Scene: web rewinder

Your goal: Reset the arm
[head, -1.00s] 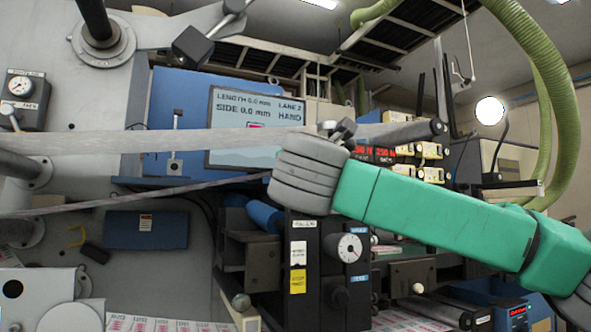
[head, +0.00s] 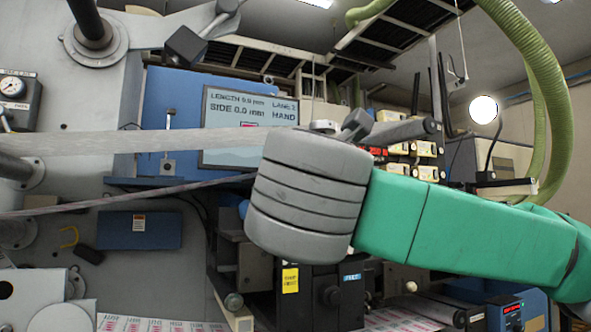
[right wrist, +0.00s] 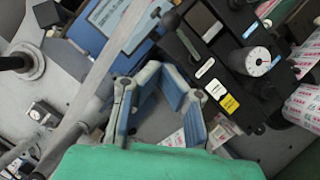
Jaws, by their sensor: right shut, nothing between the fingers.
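A pale grey arm plate (head: 165,28) with a dark block (head: 185,47) at its end reaches out from the round hub at upper left in the head view. I cannot tell for sure that this is the task's arm. My green right arm crosses the head view from the right; its thick grey ribbed joint hides its gripper. In the right wrist view my right gripper (right wrist: 163,80) is shut and empty, its blue-grey fingers pointing toward the machine. My left gripper is not in view.
A pale web (head: 130,141) runs across the machine in front of a screen (head: 250,105). A black panel with a dial (right wrist: 249,62) and a yellow label (right wrist: 229,103) is right of my fingers. Green hoses (head: 535,60) hang at right.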

